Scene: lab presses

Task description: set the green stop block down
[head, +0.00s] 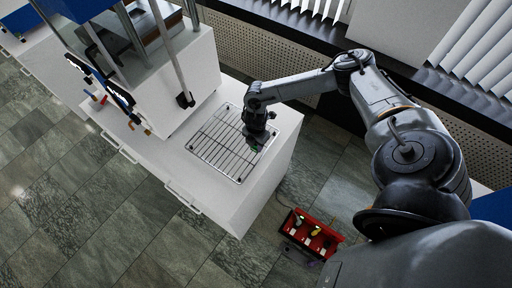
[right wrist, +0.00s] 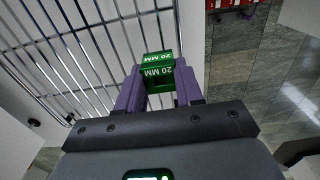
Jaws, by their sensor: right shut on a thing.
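The green stop block (right wrist: 158,70), marked "20 MM", is between the two purple fingers of my right gripper (right wrist: 160,88) in the right wrist view. The gripper is shut on it. In the head view my right gripper (head: 254,145) is over the right part of a wire rack (head: 216,148) on the white bench; only a small bit of green shows there. I cannot tell whether the block touches the rack. My left gripper is not in view.
A white press cabinet (head: 185,85) with metal columns stands left of the rack. The white bench top (head: 285,125) is bare at the rack's right. A red tool tray (head: 313,236) lies on the tiled floor beyond the bench edge. A perforated wall panel is behind.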

